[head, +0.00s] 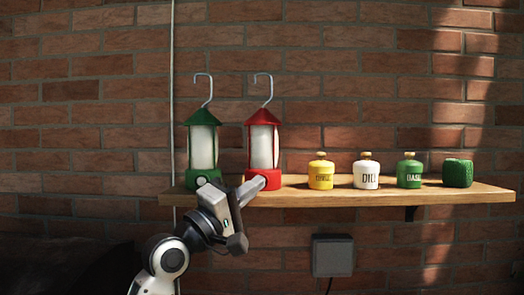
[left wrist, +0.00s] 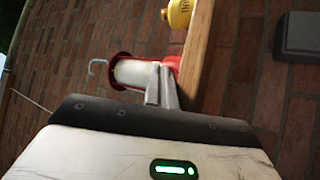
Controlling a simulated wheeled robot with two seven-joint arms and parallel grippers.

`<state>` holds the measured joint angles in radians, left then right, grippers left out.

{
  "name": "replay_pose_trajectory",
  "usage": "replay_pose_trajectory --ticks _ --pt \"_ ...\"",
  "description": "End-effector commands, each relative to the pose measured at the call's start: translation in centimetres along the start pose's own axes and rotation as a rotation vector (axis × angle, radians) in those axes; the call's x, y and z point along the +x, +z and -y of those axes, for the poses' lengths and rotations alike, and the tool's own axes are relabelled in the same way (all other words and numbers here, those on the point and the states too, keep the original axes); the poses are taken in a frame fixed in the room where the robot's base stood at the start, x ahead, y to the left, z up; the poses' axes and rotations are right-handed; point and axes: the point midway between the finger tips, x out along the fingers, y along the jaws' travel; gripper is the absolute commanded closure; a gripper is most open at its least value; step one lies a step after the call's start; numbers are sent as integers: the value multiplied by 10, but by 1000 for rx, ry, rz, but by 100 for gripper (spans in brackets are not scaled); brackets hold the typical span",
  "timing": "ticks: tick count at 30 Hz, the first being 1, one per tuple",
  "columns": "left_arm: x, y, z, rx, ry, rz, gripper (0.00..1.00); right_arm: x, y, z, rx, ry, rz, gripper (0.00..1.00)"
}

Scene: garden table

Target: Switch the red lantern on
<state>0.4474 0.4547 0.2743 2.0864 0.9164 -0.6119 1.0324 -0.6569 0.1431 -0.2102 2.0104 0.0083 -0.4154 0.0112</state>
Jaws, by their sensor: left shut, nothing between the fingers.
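The red lantern (head: 263,146) stands upright on the wooden shelf (head: 345,195), with a white cylinder, red cap and base, and a hook on top. It also shows lying sideways in the left wrist view (left wrist: 132,73). Its cylinder is white; I cannot tell whether it is lit. My left gripper (head: 258,184) is shut and empty, its fingertips in front of the red base. The fingers (left wrist: 164,86) hide part of the base and any switch there. I cannot tell whether they touch it. My right gripper is not in view.
A green lantern (head: 202,146) with a pale round button stands left of the red one. To the right stand yellow (head: 321,175), white (head: 366,175) and green (head: 409,174) jars and a dark green block (head: 457,173). A grey box (head: 332,255) is on the brick wall below.

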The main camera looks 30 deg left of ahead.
Motion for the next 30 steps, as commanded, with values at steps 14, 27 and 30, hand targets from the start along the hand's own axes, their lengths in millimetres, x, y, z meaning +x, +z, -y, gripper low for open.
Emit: replay_pose_trajectory --ticks 14,27,30 --pt "-22 18 -12 -6 -13 6 100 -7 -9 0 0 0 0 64" --pt "-42 32 -28 -4 -7 4 100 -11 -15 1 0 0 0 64" --pt "-42 32 -28 -4 -6 4 100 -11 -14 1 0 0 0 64"
